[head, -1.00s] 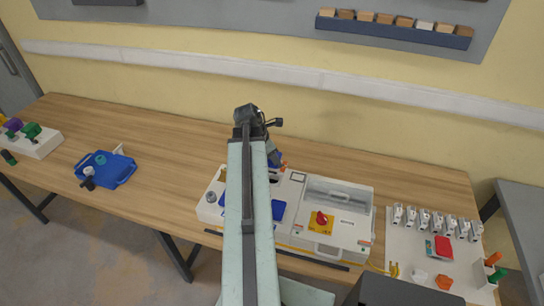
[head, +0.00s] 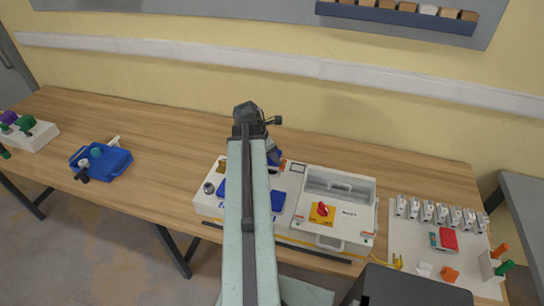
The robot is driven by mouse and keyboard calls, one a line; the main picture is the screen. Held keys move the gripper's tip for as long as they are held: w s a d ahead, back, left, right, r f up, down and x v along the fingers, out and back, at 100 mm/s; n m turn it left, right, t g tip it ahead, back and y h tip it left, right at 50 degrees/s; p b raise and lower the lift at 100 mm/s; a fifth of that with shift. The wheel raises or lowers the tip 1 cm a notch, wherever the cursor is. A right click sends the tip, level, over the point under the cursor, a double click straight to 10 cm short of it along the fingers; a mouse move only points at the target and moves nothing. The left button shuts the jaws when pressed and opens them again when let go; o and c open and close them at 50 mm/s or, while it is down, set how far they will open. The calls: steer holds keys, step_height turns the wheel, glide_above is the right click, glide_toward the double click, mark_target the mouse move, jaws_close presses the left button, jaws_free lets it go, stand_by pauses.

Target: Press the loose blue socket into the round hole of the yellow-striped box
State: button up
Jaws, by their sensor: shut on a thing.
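A white box (head: 298,208) stands on the table under and beside my arm, with a yellow stripe along its lower front. My arm crosses in front of its left part and hides much of its top, so I cannot make out the round hole. My gripper (head: 272,158) is at the far end of the arm, over the back of the box, and mostly hidden by the arm. It is shut on a small blue piece, apparently the loose blue socket (head: 274,154). I cannot tell whether the socket touches the box.
The box carries a red knob (head: 323,209) on a yellow plate and a clear-lidded section (head: 340,186). A blue tray (head: 118,168) stands to the left. A pale mat (head: 408,240) with several small parts lies to the right. The table between tray and box is clear.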

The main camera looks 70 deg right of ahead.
steer(key=shift+f, duration=0.15)
steer(key=shift+f+b, duration=0.85)
steer(key=shift+b, duration=0.1)
steer(key=shift+f, duration=0.15)
steer(key=shift+f+b, duration=0.7)
steer(key=shift+b, duration=0.15)
steer(key=o, duration=1.5)
steer(key=shift+r, duration=0.15)
